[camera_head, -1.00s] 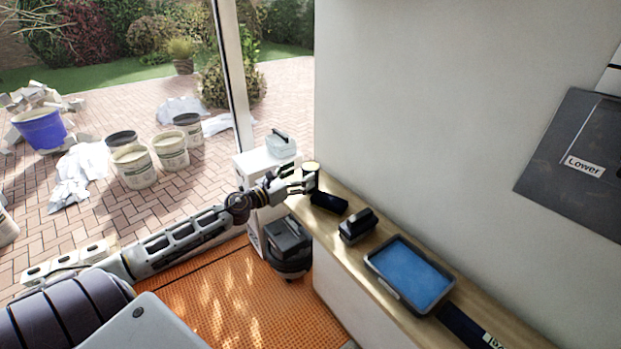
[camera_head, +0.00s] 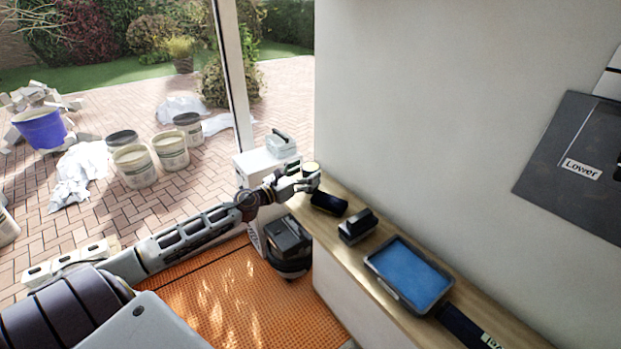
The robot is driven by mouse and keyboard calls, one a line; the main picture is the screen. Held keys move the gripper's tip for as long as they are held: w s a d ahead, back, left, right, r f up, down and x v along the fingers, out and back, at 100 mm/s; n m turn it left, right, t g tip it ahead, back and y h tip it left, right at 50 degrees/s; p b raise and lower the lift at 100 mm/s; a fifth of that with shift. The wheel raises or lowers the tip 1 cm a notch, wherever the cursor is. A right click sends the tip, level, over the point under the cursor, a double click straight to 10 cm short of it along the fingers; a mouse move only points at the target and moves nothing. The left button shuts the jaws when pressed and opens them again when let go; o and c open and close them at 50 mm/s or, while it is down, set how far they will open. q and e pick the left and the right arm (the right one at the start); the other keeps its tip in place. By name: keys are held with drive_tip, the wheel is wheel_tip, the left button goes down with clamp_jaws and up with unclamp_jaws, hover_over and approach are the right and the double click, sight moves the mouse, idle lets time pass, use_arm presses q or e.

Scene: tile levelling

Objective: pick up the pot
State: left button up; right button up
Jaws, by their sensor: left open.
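The pot (camera_head: 310,166), a small dark round one with a yellowish top, stands at the far end of the wooden ledge, by the wall corner. Only its upper part shows; the gripper hides the rest. My left gripper (camera_head: 308,182) is at the pot, its open fingers overlapping it in this view. I cannot tell whether the fingers touch it. My right gripper is not in view.
On the ledge (camera_head: 335,256), a dark object (camera_head: 329,203), a black block-like tool (camera_head: 357,226) and a tray with a blue surface (camera_head: 424,269) run towards the front. A white box (camera_head: 250,168) stands left of the pot.

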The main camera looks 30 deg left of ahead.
use_arm(q)
drive_tip(key=shift+w+d, duration=0.15)
drive_tip(key=shift+w, duration=0.3)
drive_tip(key=shift+p+x, duration=0.3)
drive_tip(key=shift+x, duration=0.5)
drive_tip(key=shift+w, duration=0.1)
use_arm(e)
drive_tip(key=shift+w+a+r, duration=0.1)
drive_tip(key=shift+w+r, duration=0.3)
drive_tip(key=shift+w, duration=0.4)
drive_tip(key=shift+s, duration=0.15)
use_arm(q)
drive_tip(key=c, duration=1)
drive_tip(key=shift+c, duration=0.7)
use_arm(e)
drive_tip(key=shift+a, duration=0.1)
